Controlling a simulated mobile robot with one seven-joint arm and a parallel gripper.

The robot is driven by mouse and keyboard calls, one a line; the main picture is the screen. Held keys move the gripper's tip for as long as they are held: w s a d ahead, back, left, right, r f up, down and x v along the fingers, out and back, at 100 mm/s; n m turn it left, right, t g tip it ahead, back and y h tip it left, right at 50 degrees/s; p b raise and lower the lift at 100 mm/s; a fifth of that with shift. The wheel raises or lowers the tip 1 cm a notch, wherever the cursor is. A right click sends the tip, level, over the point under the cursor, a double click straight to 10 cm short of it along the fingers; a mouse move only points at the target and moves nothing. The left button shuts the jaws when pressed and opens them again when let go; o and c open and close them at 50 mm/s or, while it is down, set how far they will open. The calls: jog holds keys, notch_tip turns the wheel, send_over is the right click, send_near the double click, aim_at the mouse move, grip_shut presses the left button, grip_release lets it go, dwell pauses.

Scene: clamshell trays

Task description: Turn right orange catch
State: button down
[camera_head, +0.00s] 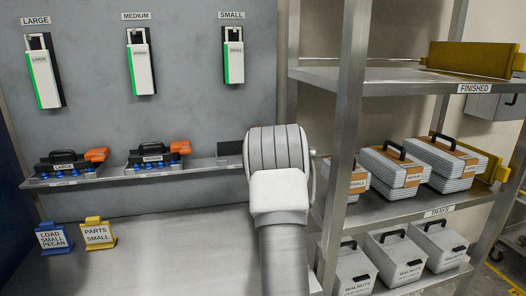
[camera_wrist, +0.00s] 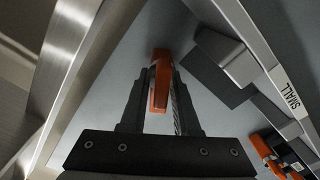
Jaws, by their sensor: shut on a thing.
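My gripper (camera_wrist: 158,105) shows in the wrist view as two dark fingers shut on an orange piece (camera_wrist: 159,72). The orange piece stands up between the fingers, its lower part between them. I cannot tell from this view whether it is the right orange catch or what it is joined to. In the head view my arm hides the gripper and whatever it holds. No clamshell tray shows beside the fingers in the wrist view.
The bench (camera_head: 170,250) is mostly clear.

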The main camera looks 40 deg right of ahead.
jog(key=n+b, duration=0.2)
jog(key=f+n+b, duration=0.1)
jog(key=n+b, duration=0.1)
jog(key=b, duration=0.1)
jog(key=n+b, duration=0.2)
jog(key=shift+w+a+f+n, duration=0.2)
jog(key=shift+a+n, duration=0.1)
jog(key=shift+f+n+b, duration=0.1)
jog(key=shift+n+b, duration=2)
jog(key=shift+n, duration=0.1)
jog(key=c, duration=0.9)
grip_release()
jog(key=shift+s+a, duration=0.1)
jog(key=v, duration=1.7)
jog(key=shift+s+b, duration=0.1)
jog(key=shift+b, duration=0.3)
jog(key=shift+a, duration=0.1)
